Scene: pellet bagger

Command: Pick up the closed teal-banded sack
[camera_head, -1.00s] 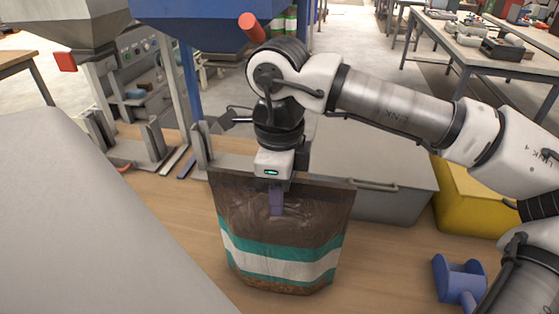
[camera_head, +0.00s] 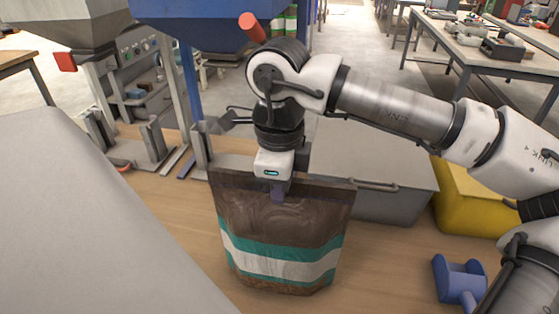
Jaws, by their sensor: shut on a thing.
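The teal-banded sack (camera_head: 280,230) stands upright at the middle of the view. It is brown with a white stripe between two teal bands, and its top edge looks flat and closed. My gripper (camera_head: 279,190) points down at the middle of the sack's top edge and is shut on it. The far finger is hidden behind the sack. The sack's bottom is close to the wooden bench top (camera_head: 190,235); I cannot tell whether it touches.
A grey lidded box (camera_head: 395,195) stands behind the sack to the right, beside a yellow box (camera_head: 470,205). A blue tool (camera_head: 460,280) lies at the lower right. Bagger frames (camera_head: 190,90) stand at the left. A blue hopper (camera_head: 200,25) hangs above.

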